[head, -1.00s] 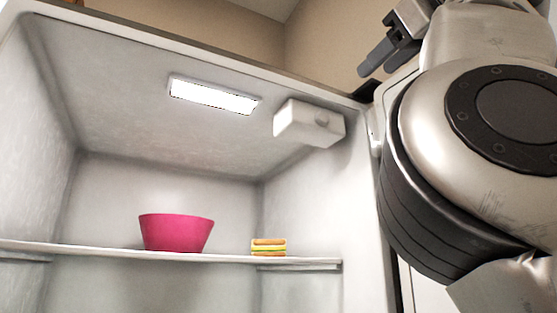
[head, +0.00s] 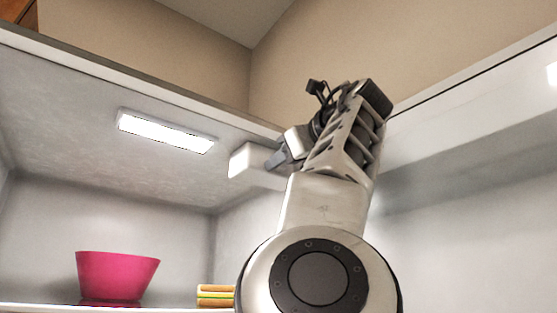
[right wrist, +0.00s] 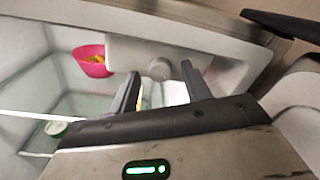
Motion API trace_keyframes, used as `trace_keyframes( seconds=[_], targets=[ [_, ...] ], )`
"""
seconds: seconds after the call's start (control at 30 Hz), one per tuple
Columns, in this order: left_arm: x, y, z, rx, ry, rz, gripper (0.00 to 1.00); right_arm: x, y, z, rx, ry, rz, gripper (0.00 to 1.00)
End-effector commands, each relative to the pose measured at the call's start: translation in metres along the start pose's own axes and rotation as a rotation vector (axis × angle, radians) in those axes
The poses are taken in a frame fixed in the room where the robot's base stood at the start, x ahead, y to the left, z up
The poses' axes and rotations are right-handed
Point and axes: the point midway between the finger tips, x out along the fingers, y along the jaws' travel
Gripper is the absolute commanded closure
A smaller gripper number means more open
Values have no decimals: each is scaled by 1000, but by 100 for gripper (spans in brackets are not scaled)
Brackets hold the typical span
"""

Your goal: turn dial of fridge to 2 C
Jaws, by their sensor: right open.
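The fridge dial is a small pale round knob (right wrist: 160,68) on a white box. This box (head: 246,161) hangs under the fridge ceiling at the right in the head view; its knob is hidden there by my right gripper (head: 277,160). In the right wrist view my right gripper (right wrist: 160,72) is open, with one finger on each side of the knob in the picture. I cannot tell whether the fingers touch it. No number marks can be read. My left gripper is not in view.
A lit lamp panel (head: 166,131) is on the fridge ceiling. A pink bowl (head: 117,276) and a sandwich (head: 215,296) stand on the shelf below. The fridge side wall and front edge are close to my right arm.

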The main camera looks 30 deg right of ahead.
Motion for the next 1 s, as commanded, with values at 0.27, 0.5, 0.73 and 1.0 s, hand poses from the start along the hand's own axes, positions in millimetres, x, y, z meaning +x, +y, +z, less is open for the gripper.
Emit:
trace_keyframes(
  seconds=[0.27, 0.5, 0.73, 1.0],
  targets=[
    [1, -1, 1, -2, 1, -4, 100, 1, 0, 0, 0, 0, 0, 60],
    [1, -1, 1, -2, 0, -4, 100, 0, 0, 0, 1, 0, 0, 97],
    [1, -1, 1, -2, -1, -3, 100, 0, 0, 0, 29, 2, 1, 97],
    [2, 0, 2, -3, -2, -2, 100, 0, 0, 0, 177, 12, 6, 97]
  ],
)
